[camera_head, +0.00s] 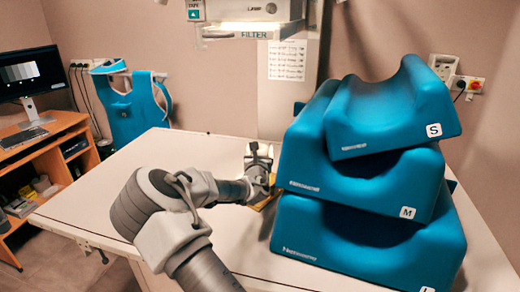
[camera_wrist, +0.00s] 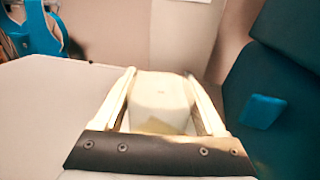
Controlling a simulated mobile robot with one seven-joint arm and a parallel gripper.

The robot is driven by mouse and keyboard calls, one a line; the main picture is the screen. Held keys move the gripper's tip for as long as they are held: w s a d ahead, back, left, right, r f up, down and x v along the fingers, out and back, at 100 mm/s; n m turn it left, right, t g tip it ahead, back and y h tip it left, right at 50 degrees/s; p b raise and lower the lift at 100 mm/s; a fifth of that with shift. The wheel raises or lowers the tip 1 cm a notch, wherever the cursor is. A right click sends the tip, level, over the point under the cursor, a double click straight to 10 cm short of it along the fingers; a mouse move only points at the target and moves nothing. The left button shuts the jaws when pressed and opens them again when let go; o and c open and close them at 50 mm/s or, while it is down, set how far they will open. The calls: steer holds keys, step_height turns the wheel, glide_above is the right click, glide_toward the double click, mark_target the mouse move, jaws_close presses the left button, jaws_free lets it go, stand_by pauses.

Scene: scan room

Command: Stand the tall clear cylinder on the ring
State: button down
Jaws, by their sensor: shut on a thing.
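My gripper (camera_head: 259,164) is over the white table, just left of the stacked blue cushions. In the wrist view my gripper (camera_wrist: 160,76) has its two pale fingers on either side of a whitish, see-through body, which I take to be the clear cylinder (camera_wrist: 163,97). It fills the space between the fingers, and its lower part is hidden by the gripper's dark edge. In the head view I cannot make out the cylinder apart from the gripper. A yellowish flat piece (camera_head: 268,202) lies under the gripper. I cannot tell whether it is the ring.
Stacked blue cushions (camera_head: 365,205) stand close on the right of my gripper. The white table (camera_head: 110,195) is bare on the left. A wooden desk (camera_head: 60,150) with a monitor stands at the far left. A lamp housing (camera_head: 255,12) hangs above.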

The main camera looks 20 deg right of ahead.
steer(key=shift+f, duration=0.15)
jaws_free()
steer(key=v, duration=1.2)
